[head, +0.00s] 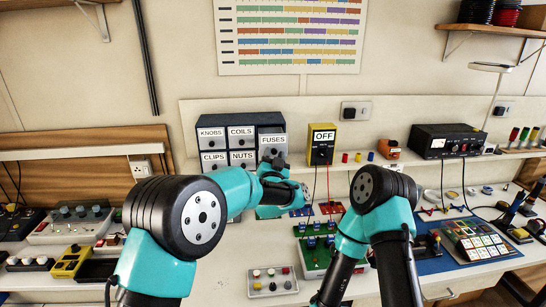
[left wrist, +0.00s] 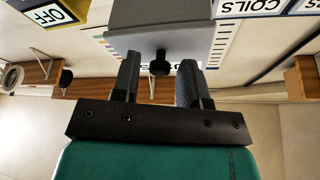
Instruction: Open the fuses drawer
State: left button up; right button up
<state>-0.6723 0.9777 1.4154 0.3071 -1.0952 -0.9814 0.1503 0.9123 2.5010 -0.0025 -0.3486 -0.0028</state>
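The fuses drawer (head: 272,141) is the top right drawer of a dark blue cabinet (head: 239,119). Its labelled front stands forward of the coils drawer, so it looks partly pulled out. In the left wrist view, which is upside down, the grey drawer body (left wrist: 170,24) juts out toward me. Its black knob (left wrist: 160,64) lies between the two fingers of my left gripper (left wrist: 158,75), with a gap on both sides. The gripper is open. In the head view my left gripper (head: 272,163) is just below the fuses label. My right gripper is outside the picture.
Knobs, coils, clips and nuts drawers (head: 213,134) look shut. A yellow meter reading OFF (head: 321,143) stands right of the cabinet. Below are a green board (head: 316,250) and a small button box (head: 272,281). A black power supply (head: 446,141) sits on the right shelf.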

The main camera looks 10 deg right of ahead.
pick_arm(q)
jog(key=shift+o, duration=0.4)
jog(key=v, duration=1.7)
jog(key=shift+s, duration=0.2)
jog(key=shift+f, duration=0.1)
